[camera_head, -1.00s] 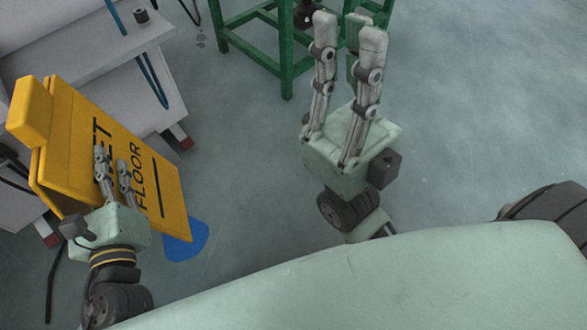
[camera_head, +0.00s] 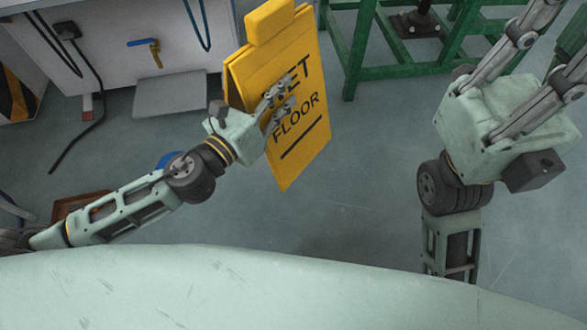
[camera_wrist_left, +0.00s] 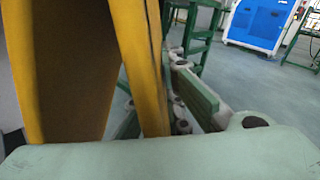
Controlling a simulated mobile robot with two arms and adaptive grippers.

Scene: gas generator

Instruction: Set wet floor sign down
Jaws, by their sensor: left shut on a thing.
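The yellow wet floor sign (camera_head: 305,110) is upright and slightly tilted in the upper middle of the head view, its lettering facing right. My left gripper (camera_head: 281,98) is shut on the sign, its fingers over the lettered panel. The sign appears to hang above the grey floor, with a faint shadow lower down. In the left wrist view the sign (camera_wrist_left: 145,65) fills the left half, one panel edge between the green-padded fingers (camera_wrist_left: 160,105). My right gripper (camera_head: 545,55) is empty, its fingers apart at the right edge, tips partly cut off.
Green metal stands (camera_head: 355,45) are behind the sign to the right. A white cabinet (camera_head: 110,55) with a blue-and-yellow valve stands at upper left, a black cable (camera_head: 92,130) on the floor before it. Below the sign, the floor (camera_head: 350,215) is clear.

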